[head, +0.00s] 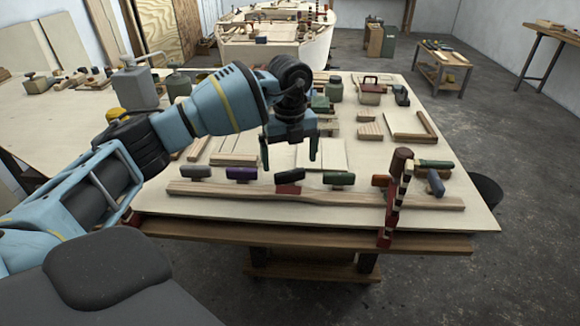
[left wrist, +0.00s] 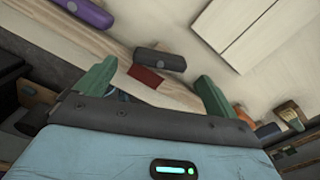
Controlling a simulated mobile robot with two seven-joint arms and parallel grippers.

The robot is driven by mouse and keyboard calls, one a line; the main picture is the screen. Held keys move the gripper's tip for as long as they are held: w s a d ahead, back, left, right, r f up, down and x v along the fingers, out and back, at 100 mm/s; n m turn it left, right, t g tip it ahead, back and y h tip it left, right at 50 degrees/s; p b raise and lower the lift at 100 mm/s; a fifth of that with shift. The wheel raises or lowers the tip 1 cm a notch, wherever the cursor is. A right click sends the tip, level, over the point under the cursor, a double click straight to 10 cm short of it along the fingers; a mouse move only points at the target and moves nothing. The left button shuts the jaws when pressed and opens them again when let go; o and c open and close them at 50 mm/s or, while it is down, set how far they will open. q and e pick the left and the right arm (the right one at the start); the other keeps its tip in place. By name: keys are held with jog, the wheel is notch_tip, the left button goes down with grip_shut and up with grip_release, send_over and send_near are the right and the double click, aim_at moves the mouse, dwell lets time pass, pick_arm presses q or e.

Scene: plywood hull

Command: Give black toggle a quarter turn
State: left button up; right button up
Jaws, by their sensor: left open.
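The black toggle (head: 288,178) is a dark rounded bar on the long wooden strip (head: 225,188) near the table's front edge. In the left wrist view the black toggle (left wrist: 159,60) lies slantwise just beyond the gap between my fingers, with a dark red piece (left wrist: 146,80) beside it. My left gripper (head: 289,163) points down above and behind the toggle in the head view. Its two green fingers are spread, with nothing between them, and it appears apart from the toggle. My right gripper is in neither view.
A purple toggle (head: 241,174) sits left of the black one and a green toggle (head: 338,180) sits right.

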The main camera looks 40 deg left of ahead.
aim_at(290, 171)
pick_arm(q)
jog(key=shift+f, duration=1.7)
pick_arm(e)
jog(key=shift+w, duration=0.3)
pick_arm(q)
jog(key=c, duration=1)
jog(key=shift+r+m+p, duration=0.2)
jog(key=shift+m+p, duration=0.45)
jog(key=shift+m, duration=0.45)
jog(key=shift+f+m, duration=0.15)
jog(key=shift+m, duration=0.65)
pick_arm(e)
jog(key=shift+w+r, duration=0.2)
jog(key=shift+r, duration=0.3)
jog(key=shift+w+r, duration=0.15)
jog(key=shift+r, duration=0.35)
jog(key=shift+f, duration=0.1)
